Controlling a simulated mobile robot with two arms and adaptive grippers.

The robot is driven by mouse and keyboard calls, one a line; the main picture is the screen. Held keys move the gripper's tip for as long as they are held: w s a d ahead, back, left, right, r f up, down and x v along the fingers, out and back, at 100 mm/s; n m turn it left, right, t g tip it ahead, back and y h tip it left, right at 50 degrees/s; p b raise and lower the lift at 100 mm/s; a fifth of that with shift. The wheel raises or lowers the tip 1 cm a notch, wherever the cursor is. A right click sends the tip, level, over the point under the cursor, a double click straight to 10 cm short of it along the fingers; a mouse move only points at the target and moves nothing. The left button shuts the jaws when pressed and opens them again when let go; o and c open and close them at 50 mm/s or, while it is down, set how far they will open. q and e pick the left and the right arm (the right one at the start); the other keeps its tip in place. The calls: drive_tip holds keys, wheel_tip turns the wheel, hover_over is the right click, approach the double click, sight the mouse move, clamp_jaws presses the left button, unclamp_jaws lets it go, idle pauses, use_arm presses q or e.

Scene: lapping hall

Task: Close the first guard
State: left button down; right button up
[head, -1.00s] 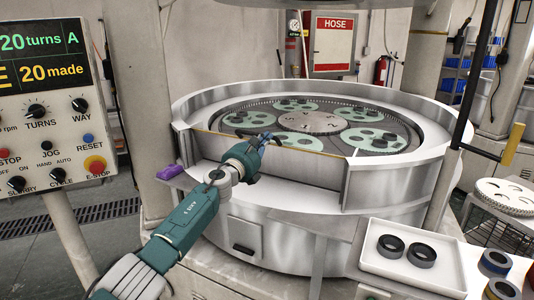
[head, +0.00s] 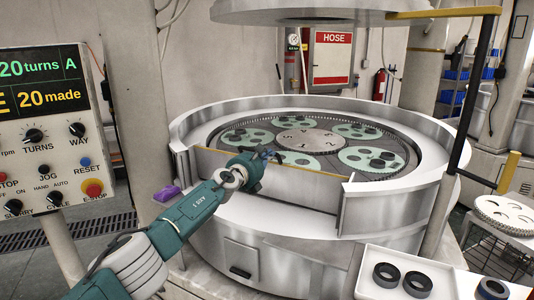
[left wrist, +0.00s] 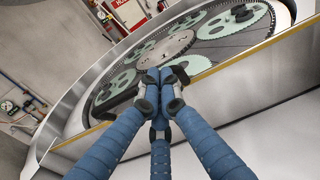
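The round lapping machine has a silver front wall whose yellow-edged panel (head: 300,172) stands low in a gap at the front. This may be the guard; I cannot tell which part is the first guard. The yellow edge also crosses the left wrist view (left wrist: 228,61). My left gripper (head: 270,154) is over this edge, near the green carriers. In the left wrist view its blue fingers (left wrist: 161,76) are drawn together at the tips with nothing visible between them. Contact with the panel cannot be told. My right gripper is not in view.
The control panel (head: 42,130) stands at the left. A purple object (head: 166,196) lies at the machine's left side. A white tray (head: 375,291) with dark rings is at front right. The upper plate (head: 300,12) hangs overhead.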

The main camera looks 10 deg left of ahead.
use_arm(q)
drive_tip(key=shift+w+d+r+g+p, duration=0.25)
drive_tip(key=shift+w+r+g+p, duration=0.3)
drive_tip(key=shift+w+p, duration=0.45)
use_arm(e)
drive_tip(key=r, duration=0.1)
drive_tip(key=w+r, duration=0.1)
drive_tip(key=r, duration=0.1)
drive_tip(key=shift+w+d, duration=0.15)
use_arm(q)
drive_tip(key=shift+s, duration=0.15)
drive_tip(key=shift+r, duration=0.15)
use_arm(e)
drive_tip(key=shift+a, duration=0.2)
